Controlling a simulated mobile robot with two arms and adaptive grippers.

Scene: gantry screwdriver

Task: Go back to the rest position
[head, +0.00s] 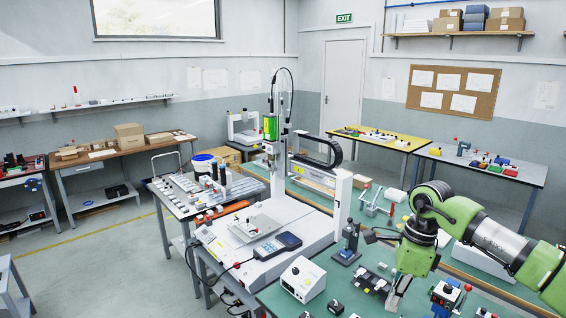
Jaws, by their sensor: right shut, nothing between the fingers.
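My right arm, green and grey, comes in from the right edge over the green table (262,296). My right gripper (393,303) points down low over that table, shut and empty. It is beside a small dark fixture (370,281). Whether its tips touch the table I cannot tell. The gantry screwdriver (271,128), with a green body, stands upright on its white machine left of my arm. My left gripper is not in view.
A white control box (303,279) and a dark press-like stand (348,244) are left of my right gripper. A small box with buttons (446,294) is close on its right. A handheld pendant (278,245) lies on the machine base. Open floor (100,260) is at the left.

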